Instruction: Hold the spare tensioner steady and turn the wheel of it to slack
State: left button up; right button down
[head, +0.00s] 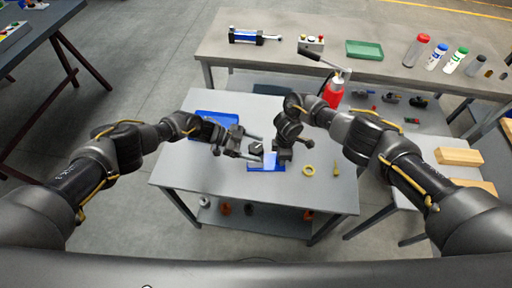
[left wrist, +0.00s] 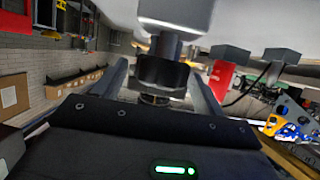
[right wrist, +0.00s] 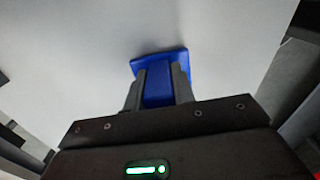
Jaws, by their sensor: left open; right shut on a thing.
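The spare tensioner stands on the small grey table, with a blue base (head: 257,168) and a dark wheel (head: 257,147). In the left wrist view the black wheel (left wrist: 162,76) sits on a grey shaft between the fingers of my left gripper (left wrist: 160,85). That gripper (head: 253,148) is open around the wheel; contact cannot be told. My right gripper (head: 279,157) is shut on the tensioner's blue body, which shows between its fingers in the right wrist view (right wrist: 158,88). The fingers hide part of the body.
A yellow ring (head: 308,170) and a small yellow piece (head: 336,169) lie right of the tensioner. A blue tray (head: 222,117) lies at the table's back left. The table's front is clear.

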pick_arm(q)
jog(key=shift+d+f, duration=0.15)
jog(key=shift+d, duration=0.2)
jog(key=shift+c, duration=0.3)
jog(key=c, duration=0.9)
jog(key=shift+s, duration=0.1)
jog(key=shift+s+f+n+t, duration=0.1)
jog(key=shift+s+n+t, duration=0.05)
jog(key=shift+n+t, duration=0.85)
jog(key=n+t, duration=0.3)
jog(key=t, duration=0.1)
jog(key=shift+d+y, duration=0.1)
jog(key=shift+y, duration=0.3)
jog(key=n+t+y, duration=0.3)
jog(key=n+t, duration=0.1)
jog(key=n, duration=0.1)
jog(key=shift+t, duration=0.4)
pick_arm(e)
jog(key=shift+a, duration=0.1)
